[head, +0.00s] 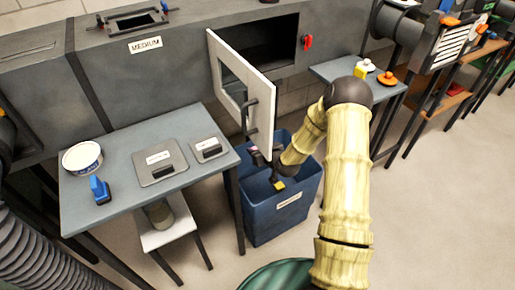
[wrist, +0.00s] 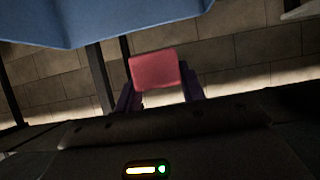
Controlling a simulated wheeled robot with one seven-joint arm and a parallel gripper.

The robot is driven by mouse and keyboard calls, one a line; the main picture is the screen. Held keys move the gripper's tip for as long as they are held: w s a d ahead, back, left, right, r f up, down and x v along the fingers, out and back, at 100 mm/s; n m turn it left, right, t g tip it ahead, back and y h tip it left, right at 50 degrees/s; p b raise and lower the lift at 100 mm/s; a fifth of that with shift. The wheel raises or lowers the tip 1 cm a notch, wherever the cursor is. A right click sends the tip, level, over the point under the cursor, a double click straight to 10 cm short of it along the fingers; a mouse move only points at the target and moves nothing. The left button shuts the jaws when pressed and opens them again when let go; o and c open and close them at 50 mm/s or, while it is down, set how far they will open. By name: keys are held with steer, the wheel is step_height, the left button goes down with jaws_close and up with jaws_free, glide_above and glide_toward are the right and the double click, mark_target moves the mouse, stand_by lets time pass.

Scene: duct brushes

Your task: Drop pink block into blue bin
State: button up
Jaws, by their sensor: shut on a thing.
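The pink block (wrist: 155,70) is between the two dark fingers of my gripper (wrist: 160,92) in the wrist view, and the gripper is shut on it. In the head view my gripper (head: 270,168) is at the open top of the blue bin (head: 268,222), beside the open white door. How deep the gripper is in the bin's opening is hard to tell.
The open white door (head: 228,75) hangs from the grey duct close to my gripper's left. The grey table (head: 125,195) holds a white tub (head: 82,157), a blue brush (head: 99,190) and labelled plates. A small table (head: 335,70) stands behind right. Floor at right is clear.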

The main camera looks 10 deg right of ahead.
step_height(320, 180, down, 6)
steer(key=b, duration=0.4)
steer(key=shift+f, duration=0.2)
steer(key=shift+w, duration=0.1)
steer(key=o, duration=1)
steer(key=shift+d+r, duration=0.1)
steer(key=p+v, duration=0.4)
steer(key=v, duration=1.3)
steer(key=shift+s, duration=0.25)
